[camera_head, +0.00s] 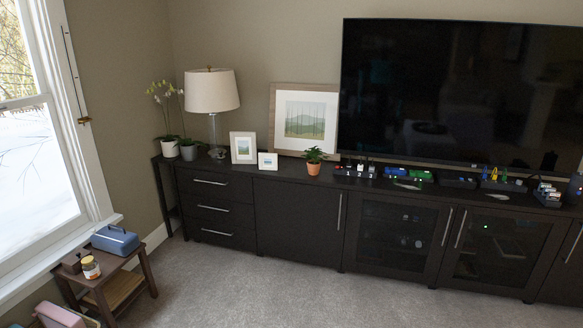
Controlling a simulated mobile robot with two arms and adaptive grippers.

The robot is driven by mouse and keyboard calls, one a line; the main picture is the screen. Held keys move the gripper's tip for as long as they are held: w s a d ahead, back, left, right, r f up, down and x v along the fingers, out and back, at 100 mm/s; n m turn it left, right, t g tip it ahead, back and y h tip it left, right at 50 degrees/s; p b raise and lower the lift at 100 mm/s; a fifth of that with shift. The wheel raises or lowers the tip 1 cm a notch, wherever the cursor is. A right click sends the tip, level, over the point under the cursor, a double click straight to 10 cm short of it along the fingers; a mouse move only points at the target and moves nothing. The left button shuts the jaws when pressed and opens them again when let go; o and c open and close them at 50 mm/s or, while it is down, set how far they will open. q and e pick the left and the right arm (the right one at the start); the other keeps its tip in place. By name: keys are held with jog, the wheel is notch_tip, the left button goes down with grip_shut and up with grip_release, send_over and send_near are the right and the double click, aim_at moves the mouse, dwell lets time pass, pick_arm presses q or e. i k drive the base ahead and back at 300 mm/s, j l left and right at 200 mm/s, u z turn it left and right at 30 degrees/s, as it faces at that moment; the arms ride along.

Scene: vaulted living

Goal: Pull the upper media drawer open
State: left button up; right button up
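The dark media cabinet (298,218) stands along the back wall. At its left end are three stacked drawers. The upper media drawer (214,187) has a horizontal silver bar handle (210,182) and looks shut, its front flush with the two drawers below. The middle drawer (214,212) and the bottom drawer (218,235) also look shut. Neither of my grippers shows in the head view.
Grey carpet (250,285) in front of the drawers is clear. A small brown side table (143,268) with a blue box (115,240) and a jar stands at left under the window. A lamp (211,92), frames and plants stand on the cabinet. A large television (455,90) is at right.

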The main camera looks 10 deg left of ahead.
aim_at(225, 175)
jog(key=i+j+u, duration=0.1)
jog(key=i+u, duration=0.25)
jog(key=i, duration=0.55)
jog(key=i+l+u, duration=0.15)
jog(key=i+u, duration=0.2)
jog(key=i, duration=0.5)
